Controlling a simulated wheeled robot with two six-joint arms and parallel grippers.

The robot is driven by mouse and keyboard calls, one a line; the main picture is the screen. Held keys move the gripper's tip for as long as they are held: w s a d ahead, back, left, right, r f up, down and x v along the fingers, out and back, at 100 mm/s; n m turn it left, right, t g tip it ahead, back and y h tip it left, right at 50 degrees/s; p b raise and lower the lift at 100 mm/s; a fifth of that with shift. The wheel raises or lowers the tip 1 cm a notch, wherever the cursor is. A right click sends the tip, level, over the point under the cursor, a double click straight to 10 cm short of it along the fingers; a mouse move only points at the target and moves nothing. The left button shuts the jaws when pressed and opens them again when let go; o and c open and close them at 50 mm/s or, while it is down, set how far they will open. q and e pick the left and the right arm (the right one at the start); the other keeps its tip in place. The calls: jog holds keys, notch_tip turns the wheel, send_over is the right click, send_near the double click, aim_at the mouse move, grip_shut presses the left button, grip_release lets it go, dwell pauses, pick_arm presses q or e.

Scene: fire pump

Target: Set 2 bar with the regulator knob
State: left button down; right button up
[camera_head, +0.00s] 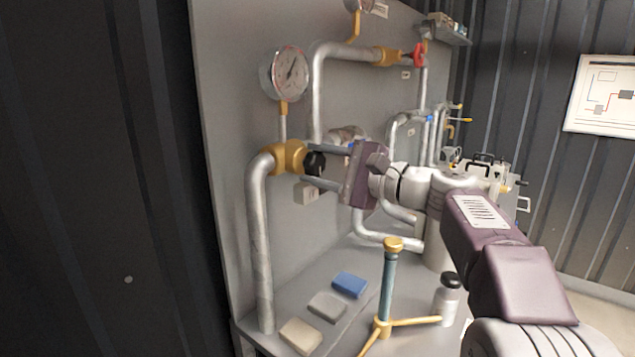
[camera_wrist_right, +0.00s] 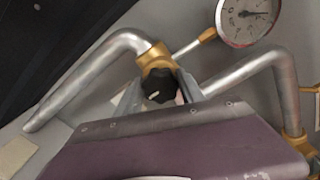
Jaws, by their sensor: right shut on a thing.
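The black regulator knob (camera_head: 315,163) sits on the brass regulator body (camera_head: 289,157) at the top of the left grey pipe. My right gripper (camera_head: 312,166) reaches in from the right and is shut on the knob. In the right wrist view the knob (camera_wrist_right: 158,86), with a pale mark on its face, sits between the two grey fingers (camera_wrist_right: 160,90). The round pressure gauge (camera_head: 290,74) stands above the regulator; its needle points up and slightly right in the head view. The gauge also shows in the wrist view (camera_wrist_right: 248,20). Its numbers are too small to read.
A brass-topped stand (camera_head: 388,285) and a white bottle with a black cap (camera_head: 448,300) stand below my right arm. A blue block (camera_head: 349,285) and two paler blocks lie on the bench. A red-handled valve (camera_head: 418,55) is higher up. Grey pipes run behind my gripper.

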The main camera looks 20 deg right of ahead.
jog(key=n+b, duration=0.2)
jog(key=shift+f+n+b, duration=0.3)
jog(key=shift+f+n, duration=0.05)
jog(key=shift+n, duration=0.05)
jog(key=n+b, duration=0.2)
jog(key=n, duration=0.1)
jog(key=shift+n+b, duration=0.3)
jog(key=shift+b, duration=0.1)
jog(key=n+b, duration=0.2)
jog(key=n, duration=0.1)
jog(key=shift+r+n+b, duration=0.1)
jog(key=shift+n+b, duration=0.4)
jog(key=shift+n, duration=0.8)
jog(key=o, duration=1.4)
